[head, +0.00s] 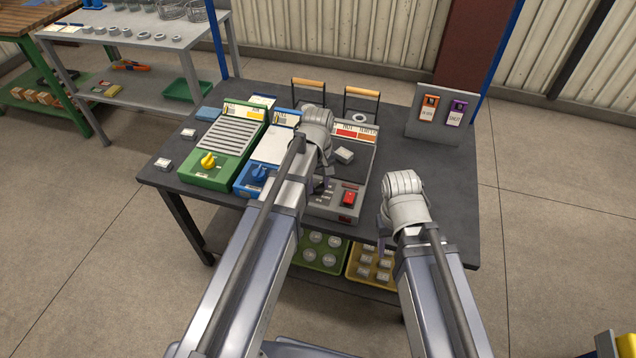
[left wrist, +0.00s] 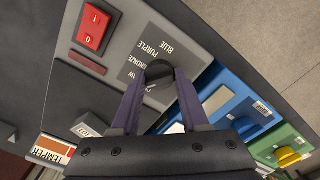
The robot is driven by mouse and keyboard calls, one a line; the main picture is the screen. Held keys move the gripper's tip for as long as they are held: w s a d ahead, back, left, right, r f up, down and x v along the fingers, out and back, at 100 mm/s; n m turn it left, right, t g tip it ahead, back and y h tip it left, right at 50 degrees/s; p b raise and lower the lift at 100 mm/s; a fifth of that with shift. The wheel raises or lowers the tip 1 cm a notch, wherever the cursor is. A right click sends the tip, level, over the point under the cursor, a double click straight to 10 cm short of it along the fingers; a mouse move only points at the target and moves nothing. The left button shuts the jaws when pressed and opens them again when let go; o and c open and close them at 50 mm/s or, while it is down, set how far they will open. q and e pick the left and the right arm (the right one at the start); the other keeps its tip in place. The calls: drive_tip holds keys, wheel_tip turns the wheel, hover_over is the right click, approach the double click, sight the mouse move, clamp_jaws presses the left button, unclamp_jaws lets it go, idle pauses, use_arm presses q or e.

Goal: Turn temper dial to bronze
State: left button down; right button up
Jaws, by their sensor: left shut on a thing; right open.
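The temper unit is a grey panel (head: 364,160) on the dark table, partly hidden by my left arm in the head view. In the left wrist view its face (left wrist: 200,38) carries printed words, among them BLUE, PURPLE and a partly covered BRONZE. The black dial (left wrist: 158,70) sits beside these words. My left gripper (left wrist: 161,82) is shut on the dial, one finger at each side. In the head view, my left gripper (head: 321,184) is mostly hidden by its own wrist. Which word the dial points at cannot be told. My right gripper (head: 383,228) is open, right of the panel.
A red rocker switch (head: 349,198) is on the panel's front right. A blue unit (head: 262,172) and a green unit (head: 208,163) with knobs stand to the left. A grey stand (head: 440,127) with two tags is at the back right. The right tabletop is clear.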

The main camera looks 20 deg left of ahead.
sight(318, 184)
use_arm(q)
drive_tip(key=m, duration=0.4)
drive_tip(key=shift+m, duration=2.3)
drive_tip(key=shift+c, duration=2.2)
unclamp_jaws()
drive_tip(key=shift+r, duration=0.1)
wheel_tip(318, 184, up, 8)
drive_tip(key=p, duration=0.8)
